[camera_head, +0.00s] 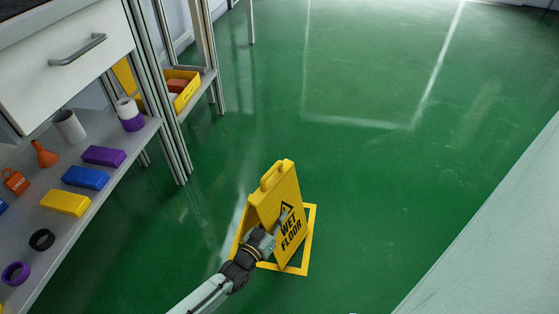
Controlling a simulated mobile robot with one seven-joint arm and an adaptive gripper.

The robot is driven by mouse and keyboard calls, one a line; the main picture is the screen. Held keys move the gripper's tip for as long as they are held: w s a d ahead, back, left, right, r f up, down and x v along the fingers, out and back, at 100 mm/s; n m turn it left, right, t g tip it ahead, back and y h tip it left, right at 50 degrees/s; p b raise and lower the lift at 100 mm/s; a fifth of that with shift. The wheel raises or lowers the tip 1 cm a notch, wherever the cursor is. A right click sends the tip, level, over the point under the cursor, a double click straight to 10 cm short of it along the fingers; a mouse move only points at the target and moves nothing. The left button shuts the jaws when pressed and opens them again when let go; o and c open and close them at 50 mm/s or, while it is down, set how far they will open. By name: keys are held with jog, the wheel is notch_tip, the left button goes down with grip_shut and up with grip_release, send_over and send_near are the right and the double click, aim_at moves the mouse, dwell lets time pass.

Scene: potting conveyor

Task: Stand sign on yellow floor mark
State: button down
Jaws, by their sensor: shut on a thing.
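The yellow wet floor sign (291,199) is an upright, folded A-frame with a handle at its top and black lettering on its front panel. It stands over the yellow floor mark (311,234), a square outline on the green floor. The mark's right and front edges show beside the sign; its far and left parts are mostly hidden. My gripper (273,232) is shut on the sign at the left edge of its front panel, reaching in from below. The fingertips are small and partly lost against the panel. I cannot tell whether the sign's feet touch the floor.
A grey shelf (122,133) with several coloured blocks, tape rolls and cups stands on the left, under a drawer cabinet (75,45). A yellow bin (184,92) sits behind it. A pale surface (490,235) borders the right. The green floor (370,165) beyond the sign is clear.

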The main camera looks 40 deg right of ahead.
jog(key=shift+f, duration=0.2)
jog(key=c, duration=1.8)
grip_release()
jog(key=shift+r, duration=0.25)
jog(key=p+v, duration=0.1)
jog(key=v, duration=1.1)
